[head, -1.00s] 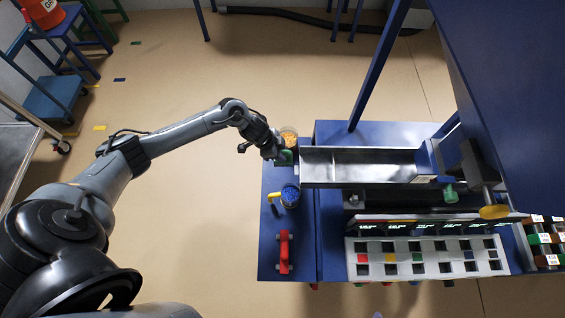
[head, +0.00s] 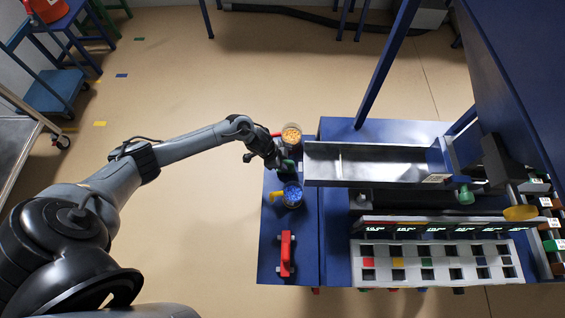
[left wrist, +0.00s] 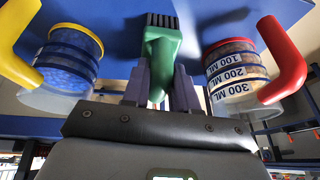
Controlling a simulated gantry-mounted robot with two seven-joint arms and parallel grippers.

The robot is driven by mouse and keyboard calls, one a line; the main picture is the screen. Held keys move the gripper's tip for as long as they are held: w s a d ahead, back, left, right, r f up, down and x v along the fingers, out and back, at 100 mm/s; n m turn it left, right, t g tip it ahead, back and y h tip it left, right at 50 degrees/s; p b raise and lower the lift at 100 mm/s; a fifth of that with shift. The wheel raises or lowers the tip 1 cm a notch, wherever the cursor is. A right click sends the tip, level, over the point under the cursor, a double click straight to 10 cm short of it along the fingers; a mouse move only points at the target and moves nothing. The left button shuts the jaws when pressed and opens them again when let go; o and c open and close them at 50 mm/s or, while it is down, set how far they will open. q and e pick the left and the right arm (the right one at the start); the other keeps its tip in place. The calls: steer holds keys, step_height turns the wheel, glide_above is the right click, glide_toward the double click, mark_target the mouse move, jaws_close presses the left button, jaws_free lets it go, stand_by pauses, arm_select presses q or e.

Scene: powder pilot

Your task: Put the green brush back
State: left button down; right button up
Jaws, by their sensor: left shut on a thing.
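The green brush (left wrist: 162,50) with black bristles is between the two fingers of my left gripper (left wrist: 160,92) in the left wrist view, bristles pointing away from the gripper. In the head view my left gripper (head: 280,163) is shut on the brush (head: 288,166), at the left end of the metal trough. It is between the orange-filled cup and the blue-filled cup. I cannot tell whether the bristles touch the blue surface. My right gripper is not in view.
The orange-filled cup (head: 291,135) has a red handle; the blue-filled cup (head: 291,195) has a yellow handle. Both stand close to my gripper. The metal trough (head: 375,165) is to the right. A red handle (head: 286,254) and a white slotted panel (head: 435,263) are nearer the front.

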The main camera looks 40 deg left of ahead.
arm_select(q)
steer(key=shift+r, duration=0.1)
steer(key=shift+w+a, duration=0.1)
steer(key=c, duration=0.9)
jaws_free()
